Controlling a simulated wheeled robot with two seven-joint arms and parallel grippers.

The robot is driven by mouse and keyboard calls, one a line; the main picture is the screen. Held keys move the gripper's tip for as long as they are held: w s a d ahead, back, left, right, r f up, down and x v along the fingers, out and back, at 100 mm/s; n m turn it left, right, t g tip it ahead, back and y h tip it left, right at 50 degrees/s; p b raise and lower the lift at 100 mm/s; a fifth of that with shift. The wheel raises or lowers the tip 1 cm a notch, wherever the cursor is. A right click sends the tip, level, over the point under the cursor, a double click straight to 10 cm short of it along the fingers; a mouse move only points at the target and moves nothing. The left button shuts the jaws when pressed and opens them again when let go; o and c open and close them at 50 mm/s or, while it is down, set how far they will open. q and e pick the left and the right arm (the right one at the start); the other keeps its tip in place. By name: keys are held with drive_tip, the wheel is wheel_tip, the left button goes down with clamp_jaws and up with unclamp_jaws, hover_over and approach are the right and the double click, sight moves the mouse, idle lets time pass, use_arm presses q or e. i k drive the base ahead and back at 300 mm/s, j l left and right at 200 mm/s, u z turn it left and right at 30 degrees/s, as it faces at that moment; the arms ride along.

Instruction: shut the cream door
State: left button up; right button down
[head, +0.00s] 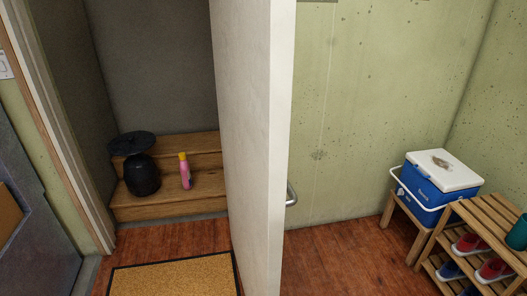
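The cream door (253,120) stands open in the middle of the head view, seen nearly edge-on and jutting out toward me. A metal handle (291,195) sticks out from its right side. The doorway is open to the left of the door, with its pale frame (62,120) on the left. Neither of my grippers shows in the head view.
Inside the doorway, wooden steps (205,145) hold a black pot (141,176) and a pink bottle (185,172). A cork mat (175,279) lies on the floor before it. At right stand a blue cooler (424,187) and a slatted shoe rack (484,221).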

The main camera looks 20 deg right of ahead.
sight(253, 43)
drive_tip(key=l+u, duration=0.15)
drive_tip(key=l, duration=1.4)
